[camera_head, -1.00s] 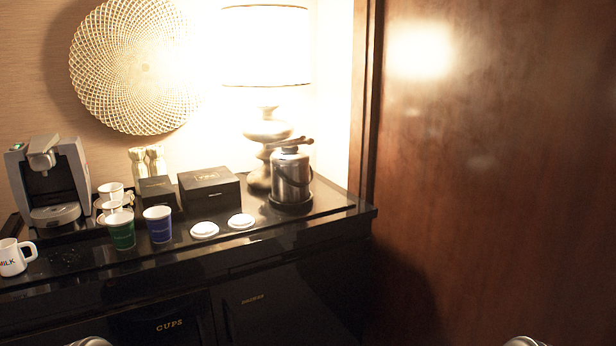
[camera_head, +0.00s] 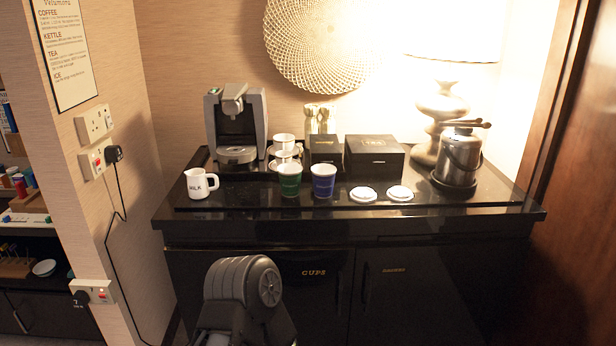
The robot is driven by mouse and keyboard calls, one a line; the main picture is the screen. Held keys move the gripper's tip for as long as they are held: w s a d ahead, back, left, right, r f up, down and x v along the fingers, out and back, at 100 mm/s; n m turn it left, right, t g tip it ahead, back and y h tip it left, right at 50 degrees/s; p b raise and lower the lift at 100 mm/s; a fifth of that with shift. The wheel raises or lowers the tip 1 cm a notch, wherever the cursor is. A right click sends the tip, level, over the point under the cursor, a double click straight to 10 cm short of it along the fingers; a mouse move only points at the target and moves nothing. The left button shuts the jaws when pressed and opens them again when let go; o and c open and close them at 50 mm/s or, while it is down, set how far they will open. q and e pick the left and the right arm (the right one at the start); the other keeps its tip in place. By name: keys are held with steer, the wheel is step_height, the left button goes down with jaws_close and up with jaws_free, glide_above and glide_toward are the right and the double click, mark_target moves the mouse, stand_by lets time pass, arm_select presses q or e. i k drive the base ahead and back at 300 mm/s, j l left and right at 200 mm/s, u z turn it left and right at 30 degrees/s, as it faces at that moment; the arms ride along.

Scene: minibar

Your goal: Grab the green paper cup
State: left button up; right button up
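The green paper cup (camera_head: 290,180) stands upright near the front of the black minibar counter (camera_head: 240,222). The blue paper cup (camera_head: 323,181) stands close on its right, and the white milk jug (camera_head: 199,184) is farther to its left. A dark arm link of mine shows at the bottom, in front of the cabinet and below the counter. No fingertips of either gripper are in view.
A coffee machine (camera_head: 235,126) and stacked white cups (camera_head: 284,148) stand behind the green cup. Black boxes (camera_head: 374,157), two white lids (camera_head: 363,194) and an ice bucket (camera_head: 458,158) are to the right. The wall (camera_head: 110,190) bounds the left.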

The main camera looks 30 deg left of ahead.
mark_target(290, 175)
steer(key=i+l+u, duration=0.3)
steer(key=i+l, duration=0.15)
steer(key=l, duration=0.15)
steer(key=i+l+u, duration=0.15)
steer(key=l, duration=0.2)
steer(key=i+l+u, duration=0.15)
steer(key=l, duration=0.2)
steer(key=i+l+u, duration=0.15)
steer(key=l, duration=0.2)
steer(key=i+l+u, duration=0.15)
steer(key=l, duration=0.25)
